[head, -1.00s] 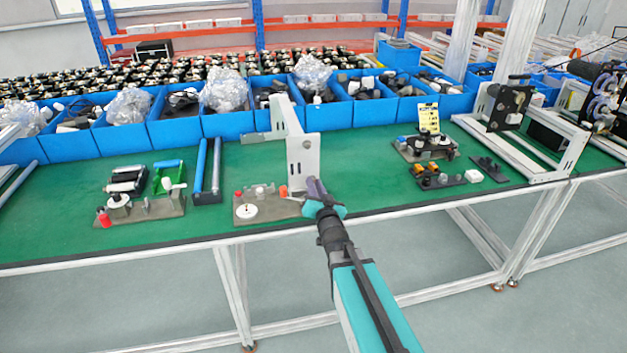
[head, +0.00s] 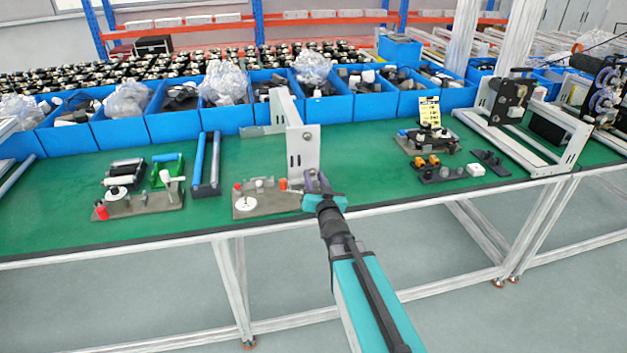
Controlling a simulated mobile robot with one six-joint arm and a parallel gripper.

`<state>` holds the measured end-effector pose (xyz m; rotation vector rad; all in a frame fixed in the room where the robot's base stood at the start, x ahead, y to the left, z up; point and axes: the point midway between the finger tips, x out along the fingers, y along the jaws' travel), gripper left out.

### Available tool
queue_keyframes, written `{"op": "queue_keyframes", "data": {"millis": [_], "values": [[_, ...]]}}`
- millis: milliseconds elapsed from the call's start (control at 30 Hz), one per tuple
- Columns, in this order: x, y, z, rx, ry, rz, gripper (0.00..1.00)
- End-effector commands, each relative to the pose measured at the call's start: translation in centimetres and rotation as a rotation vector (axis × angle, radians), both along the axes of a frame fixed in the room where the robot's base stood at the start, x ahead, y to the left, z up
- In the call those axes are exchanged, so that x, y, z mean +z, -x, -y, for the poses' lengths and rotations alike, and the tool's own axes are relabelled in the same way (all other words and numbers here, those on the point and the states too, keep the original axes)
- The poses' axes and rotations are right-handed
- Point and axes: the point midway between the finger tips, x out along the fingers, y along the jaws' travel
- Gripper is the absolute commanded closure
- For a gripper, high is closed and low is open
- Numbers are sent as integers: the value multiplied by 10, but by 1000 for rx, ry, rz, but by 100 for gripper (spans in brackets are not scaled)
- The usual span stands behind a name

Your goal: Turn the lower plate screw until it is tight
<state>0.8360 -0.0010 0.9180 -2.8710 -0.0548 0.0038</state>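A white upright plate (head: 303,145) stands on the green bench near the middle of the head view. A small dark feature near its top right edge may be a screw; the lower plate screw cannot be made out, and my gripper lies close in front of that area. My gripper (head: 316,182) is at the plate's lower right corner, above the right end of a grey fixture base (head: 270,208). Its fingers are small and dark here. I cannot tell whether they are open, shut or touching the plate.
The grey base carries a white disc (head: 245,204) and small red and orange parts. Another fixture (head: 150,202) stands to the left. Blue bins (head: 227,121) line the back. Green bench top (head: 365,160) is clear right of the plate. The bench's front edge runs beneath my arm.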

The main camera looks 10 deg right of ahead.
Motion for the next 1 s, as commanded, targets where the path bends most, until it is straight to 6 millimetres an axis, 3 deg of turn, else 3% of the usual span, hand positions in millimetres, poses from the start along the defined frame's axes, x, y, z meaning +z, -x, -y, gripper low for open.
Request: {"op": "queue_keyframes", "data": {"millis": [800, 1000], "values": [[-2, 0, 0, -2, 643, 25, 70], [0, 0, 0, -2, 699, 26, 70]]}}
